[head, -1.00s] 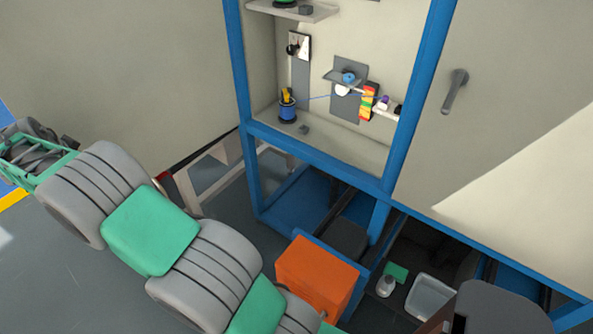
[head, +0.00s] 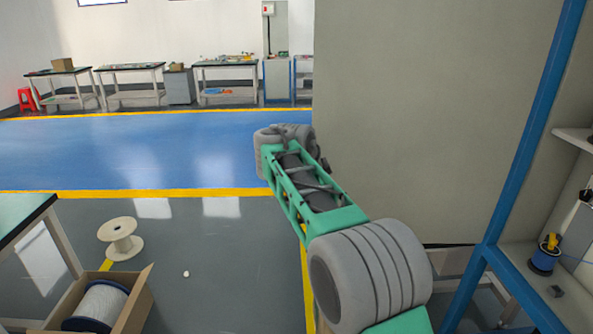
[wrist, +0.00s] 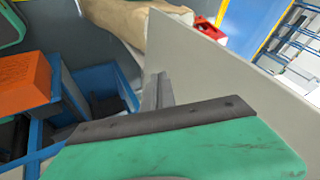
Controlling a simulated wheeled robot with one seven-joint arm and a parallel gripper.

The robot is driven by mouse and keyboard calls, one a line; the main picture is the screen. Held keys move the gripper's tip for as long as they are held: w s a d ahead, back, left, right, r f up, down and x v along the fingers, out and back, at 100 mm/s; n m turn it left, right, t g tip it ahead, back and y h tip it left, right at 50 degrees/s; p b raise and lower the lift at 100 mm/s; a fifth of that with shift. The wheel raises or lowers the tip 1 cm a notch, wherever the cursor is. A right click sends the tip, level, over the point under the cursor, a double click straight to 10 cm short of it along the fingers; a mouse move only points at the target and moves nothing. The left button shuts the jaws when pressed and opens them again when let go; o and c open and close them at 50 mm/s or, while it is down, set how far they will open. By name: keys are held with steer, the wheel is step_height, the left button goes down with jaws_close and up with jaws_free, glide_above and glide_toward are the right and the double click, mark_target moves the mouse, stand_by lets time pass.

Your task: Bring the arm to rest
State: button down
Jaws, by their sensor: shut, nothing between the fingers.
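My arm, with green and grey links, stretches from the lower right up to the middle in the head view. Its far end is beside a large beige panel (head: 410,120), and I cannot make out the fingers there. In the wrist view, my gripper (wrist: 158,88) shows as narrow grey fingers beyond a green housing. The fingers are together with nothing between them. They appear in front of the panel's edge (wrist: 215,85), and I cannot tell the exact gap.
A blue frame post (head: 525,140) stands right of the panel, near a blue spool (head: 545,256). At lower left are a white spool (head: 121,240), an open carton (head: 135,305) and a table (head: 22,215). An orange box (wrist: 25,85) shows in the wrist view. Open floor lies left of the arm.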

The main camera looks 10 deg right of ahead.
steer(key=s+a+f+n+g+y, duration=0.2)
steer(key=s+a+f+n, duration=0.2)
steer(key=s+f+n, duration=0.4)
steer(key=s+a+f+n+g+y, duration=0.1)
steer(key=s+a+f+n+g, duration=0.1)
steer(key=s+a+f+n, duration=0.45)
steer(key=s+d+f+n+g+y, duration=0.1)
steer(key=s+f+n, duration=0.1)
steer(key=s, duration=0.7)
steer(key=s+f+n+y, duration=0.1)
steer(key=s+f+n, duration=0.1)
steer(key=s, duration=0.6)
step_height(320, 180, up, 7)
steer(key=s+d+m+t, duration=0.1)
steer(key=d+t, duration=0.1)
steer(key=t, duration=0.1)
steer(key=shift+s+d+f, duration=0.2)
steer(key=shift+s+d, duration=0.1)
steer(key=shift+d, duration=0.05)
steer(key=shift+d, duration=0.1)
